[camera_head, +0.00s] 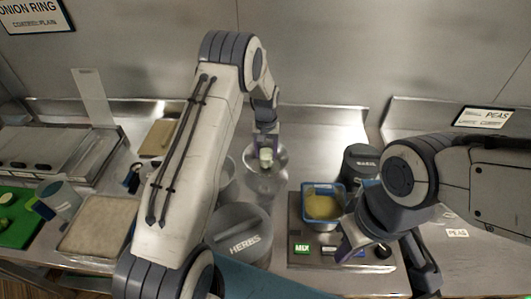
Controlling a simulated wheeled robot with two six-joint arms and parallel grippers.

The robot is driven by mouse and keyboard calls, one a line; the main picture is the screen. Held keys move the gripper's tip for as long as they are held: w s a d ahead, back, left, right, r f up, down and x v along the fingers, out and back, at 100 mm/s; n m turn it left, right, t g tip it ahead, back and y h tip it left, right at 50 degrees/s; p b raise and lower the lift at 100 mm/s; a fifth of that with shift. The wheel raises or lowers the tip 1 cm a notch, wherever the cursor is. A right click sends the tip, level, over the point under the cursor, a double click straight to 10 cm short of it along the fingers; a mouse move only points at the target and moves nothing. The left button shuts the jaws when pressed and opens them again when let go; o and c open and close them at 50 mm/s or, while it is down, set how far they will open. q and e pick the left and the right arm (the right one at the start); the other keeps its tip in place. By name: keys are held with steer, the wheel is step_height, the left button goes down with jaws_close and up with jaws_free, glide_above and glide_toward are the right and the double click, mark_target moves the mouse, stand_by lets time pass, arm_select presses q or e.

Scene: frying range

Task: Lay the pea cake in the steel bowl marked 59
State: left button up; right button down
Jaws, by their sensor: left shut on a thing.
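My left gripper (266,147) is shut on a small pale green piece, the pea cake (266,158), and holds it over a steel bowl (281,157) at the back middle of the counter. A second shiny bowl shape (263,184) is just in front. I cannot read a 59 on either, and cannot tell the cake's exact height above the bowl. My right gripper (347,243) is low beside the blue-rimmed container; its fingers are partly hidden by its wrist, so its opening is unclear.
A blue-rimmed container of yellow batter (322,206) sits on a grey station with a green MIX label (302,248). Dark HERBS (239,236) and BASIL (361,162) tubs stand nearby. A tray (97,228) and green board (18,232) are at left. Free counter lies behind the bowl.

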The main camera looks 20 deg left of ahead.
arm_select(q)
steer(key=shift+f+p, duration=0.35)
steer(key=shift+f, duration=0.75)
arm_select(e)
steer(key=shift+r, duration=0.55)
arm_select(q)
steer(key=shift+f, duration=0.1)
arm_select(e)
steer(key=shift+f, duration=0.1)
arm_select(q)
steer(key=shift+f+b, duration=0.3)
steer(key=shift+b, duration=0.1)
steer(key=o, duration=1)
steer(key=shift+r, duration=0.1)
arm_select(e)
steer(key=shift+f, duration=0.15)
arm_select(q)
steer(key=shift+r, duration=0.1)
